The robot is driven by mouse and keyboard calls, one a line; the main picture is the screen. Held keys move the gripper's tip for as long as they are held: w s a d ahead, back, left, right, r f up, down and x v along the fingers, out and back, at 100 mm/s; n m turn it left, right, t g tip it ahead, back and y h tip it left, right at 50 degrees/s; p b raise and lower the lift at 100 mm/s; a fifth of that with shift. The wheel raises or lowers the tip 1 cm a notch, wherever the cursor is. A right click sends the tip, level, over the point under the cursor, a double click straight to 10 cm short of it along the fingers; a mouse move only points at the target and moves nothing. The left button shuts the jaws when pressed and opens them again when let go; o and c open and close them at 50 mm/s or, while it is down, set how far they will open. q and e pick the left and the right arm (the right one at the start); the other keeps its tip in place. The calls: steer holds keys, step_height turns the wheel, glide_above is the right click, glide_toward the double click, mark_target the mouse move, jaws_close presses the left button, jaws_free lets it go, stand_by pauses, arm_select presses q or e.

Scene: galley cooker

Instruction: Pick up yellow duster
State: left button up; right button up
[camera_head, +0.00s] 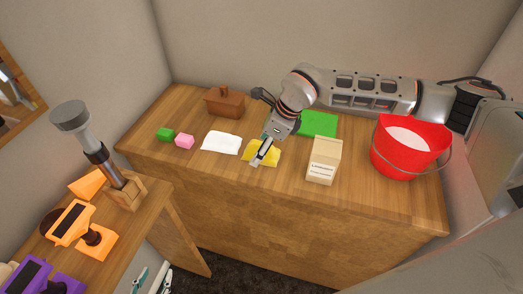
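The yellow duster (271,157) lies on the wooden counter, between a white cloth (221,143) and a cream carton (324,161).
A green cloth (318,124) lies behind the carton. A red bucket (395,164) stands at right, a brown house-shaped box (225,103) at back left. The counter's front strip is clear.

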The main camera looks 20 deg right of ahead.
mark_target(261, 143)
steer(key=c, duration=1)
steer(key=shift+c, duration=0.9)
arm_select(q)
steer(key=shift+s+d, duration=0.15)
steer(key=shift+d, duration=0.1)
steer(key=shift+f, duration=0.1)
arm_select(e)
steer(key=shift+r, duration=0.15)
arm_select(q)
steer(key=shift+w+d+f+h+b, duration=0.25)
steer(key=shift+d+f+b, duration=0.2)
steer(key=shift+b, duration=0.6)
arm_select(e)
step_height(261, 143, up, 20)
steer(key=shift+f, duration=0.1)
